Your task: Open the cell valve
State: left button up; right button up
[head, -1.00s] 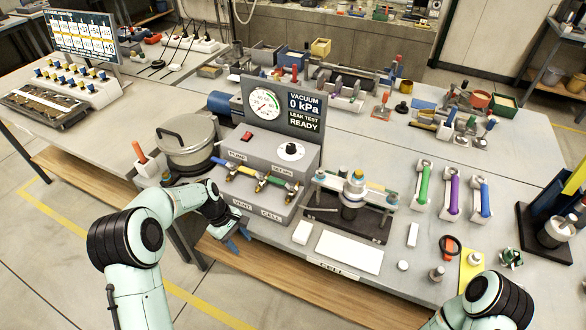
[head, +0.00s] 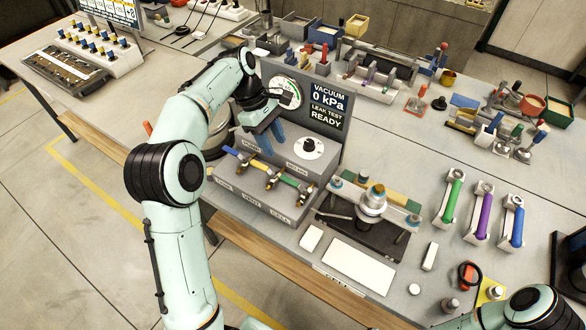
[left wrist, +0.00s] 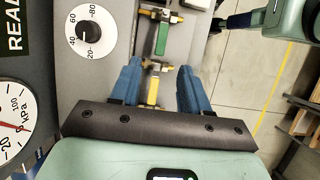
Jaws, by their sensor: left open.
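The valve row is on the front of the grey panel box (head: 262,190), above the labels PUMP, VENT and CELL. The handles are blue (head: 236,153), yellow (head: 264,168) and green (head: 291,182); the green one, at the right end, is above CELL. All three handles lie along the row. My left gripper (head: 273,147) is open, its blue fingers pointing down above the row. In the left wrist view, the yellow handle (left wrist: 152,92) shows between the fingers, and the green handle (left wrist: 161,40) lies beyond the fingertips. My right gripper (left wrist: 226,22) shows partly at the top there.
The gauge and display read 0 kPa, leak test ready (head: 329,105). A knob (head: 309,148) stands behind the valves. A clamped cell fixture (head: 372,205) is right of the box. Colored-handled tools (head: 482,210) lie further right.

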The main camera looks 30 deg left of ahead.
pick_arm(q)
jog(key=b, duration=0.1)
send_near(290, 180)
jog(key=b+x, duration=0.1)
jog(key=x, duration=0.5)
jog(key=shift+s, duration=0.1)
jog(key=shift+d+f, duration=0.35)
jog(key=shift+f, duration=0.3)
pick_arm(e)
jog(key=shift+g, duration=0.3)
jog(key=shift+s+f, duration=1.85)
jog(key=shift+s, duration=0.1)
pick_arm(q)
jog(key=shift+c, duration=0.4)
grip_shut()
